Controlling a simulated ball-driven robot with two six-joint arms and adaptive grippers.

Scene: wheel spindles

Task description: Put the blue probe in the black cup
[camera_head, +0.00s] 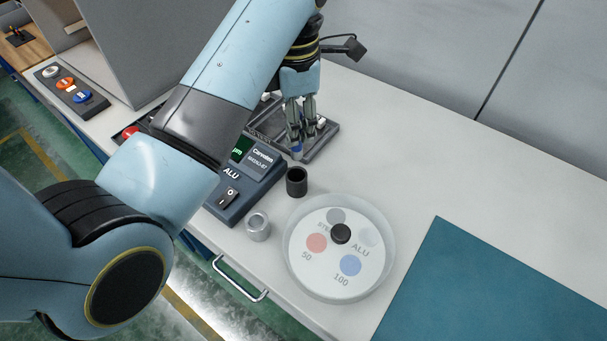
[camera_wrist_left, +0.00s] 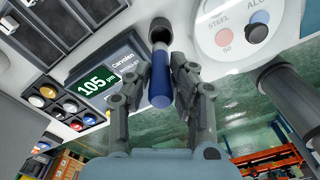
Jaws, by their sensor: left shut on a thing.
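The blue probe (camera_wrist_left: 159,88) is between the fingers of my left gripper (camera_wrist_left: 160,75) in the wrist view, and the fingers are shut on it. In the head view my left gripper (camera_head: 299,125) points down above the front part of the dark tray, and a blue bit of the probe (camera_head: 297,149) shows at its fingertips. The black cup (camera_head: 297,182) stands upright on the table, a little nearer the camera than the gripper. In the wrist view the cup (camera_wrist_left: 160,32) shows just beyond the probe's far end. The probe appears apart from the cup. My right gripper is not in view.
A meter (camera_head: 233,190) with a green display stands left of the cup. A metal cup (camera_head: 258,227) and a round white dish (camera_head: 303,277) with coloured discs stand nearer the front. A dark tray (camera_head: 325,140) lies behind. A teal mat (camera_head: 500,290) is at right.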

